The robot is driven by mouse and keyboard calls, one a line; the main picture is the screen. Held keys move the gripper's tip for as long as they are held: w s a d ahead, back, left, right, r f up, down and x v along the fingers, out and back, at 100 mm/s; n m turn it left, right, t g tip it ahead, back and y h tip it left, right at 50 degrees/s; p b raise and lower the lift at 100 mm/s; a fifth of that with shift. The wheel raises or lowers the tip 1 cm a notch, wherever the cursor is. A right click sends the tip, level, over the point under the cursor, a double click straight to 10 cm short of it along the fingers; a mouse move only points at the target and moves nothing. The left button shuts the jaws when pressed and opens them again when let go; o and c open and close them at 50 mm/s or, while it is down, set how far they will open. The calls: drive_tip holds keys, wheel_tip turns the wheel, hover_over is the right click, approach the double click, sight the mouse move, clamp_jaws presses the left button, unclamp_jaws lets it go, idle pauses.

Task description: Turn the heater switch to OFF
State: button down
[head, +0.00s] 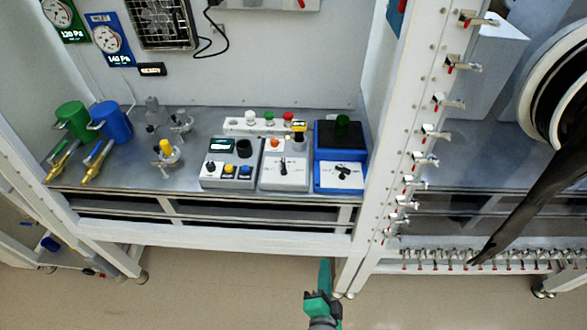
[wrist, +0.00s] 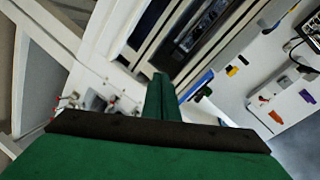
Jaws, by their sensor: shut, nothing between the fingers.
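Three control boxes stand side by side on the metal worktop. The blue box (head: 324,186) at the right has a black top with a green object on it and a black rotary switch (head: 342,174) lying aslant on a white front panel. The middle white box (head: 285,183) has an orange lamp and an upright black switch (head: 283,164). The labels are too small to read, so I cannot tell which switch is the heater's. My green gripper (head: 325,264) is shut and empty, below and in front of the bench edge, apart from the boxes. Its fingers (wrist: 162,92) also show shut in the wrist view.
A grey box (head: 228,177) with a knob and buttons stands left of the middle box. A white frame post (head: 383,130) with clamps rises right of the blue box. The bench's front rail (head: 210,237) lies between gripper and worktop. Floor in front is clear.

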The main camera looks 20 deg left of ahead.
drive_tip(key=w+a+r+m+y, duration=0.1)
drive_tip(key=w+a+r+y, duration=0.2)
drive_tip(key=w+r, duration=0.45)
drive_tip(key=y, duration=0.5)
approach(293, 176)
drive_tip(key=w+d+r, duration=0.2)
drive_tip(key=d+r, duration=0.2)
drive_tip(key=shift+n+g, duration=0.3)
drive_tip(key=shift+g, duration=0.1)
drive_tip(key=x, duration=0.9)
drive_tip(key=shift+w+a, duration=0.15)
drive_tip(key=shift+a, duration=0.05)
drive_tip(key=a, duration=0.1)
drive_tip(key=s+a, duration=0.1)
drive_tip(key=a, duration=0.1)
drive_tip(key=shift+f, duration=0.1)
drive_tip(key=shift+s+a, duration=0.2)
drive_tip(key=shift+a, duration=0.2)
